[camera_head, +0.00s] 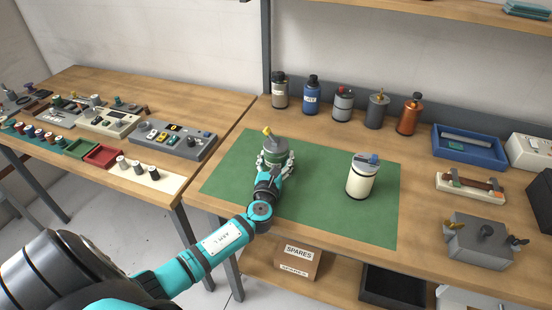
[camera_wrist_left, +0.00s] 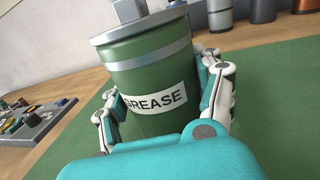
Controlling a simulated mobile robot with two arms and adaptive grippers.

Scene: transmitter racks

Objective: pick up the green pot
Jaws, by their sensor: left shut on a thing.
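The green pot (camera_head: 276,150) stands upright on the green mat (camera_head: 325,207), toward its left side. It has a grey lid with a yellow piece on top. In the left wrist view the pot (camera_wrist_left: 148,72) carries a white label reading GREASE and fills the middle. My left gripper (camera_head: 274,163) is shut on the pot, with a finger on each side of its body. The fingers also show in the left wrist view (camera_wrist_left: 165,108). I cannot tell whether the pot's base touches the mat. My right gripper is not in view.
A cream canister (camera_head: 360,181) stands on the mat to the right of the pot. Several bottles, including a blue one (camera_head: 311,97), line the back of the bench. A blue tray (camera_head: 469,158) and a grey box (camera_head: 478,244) are at the right. The front of the mat is clear.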

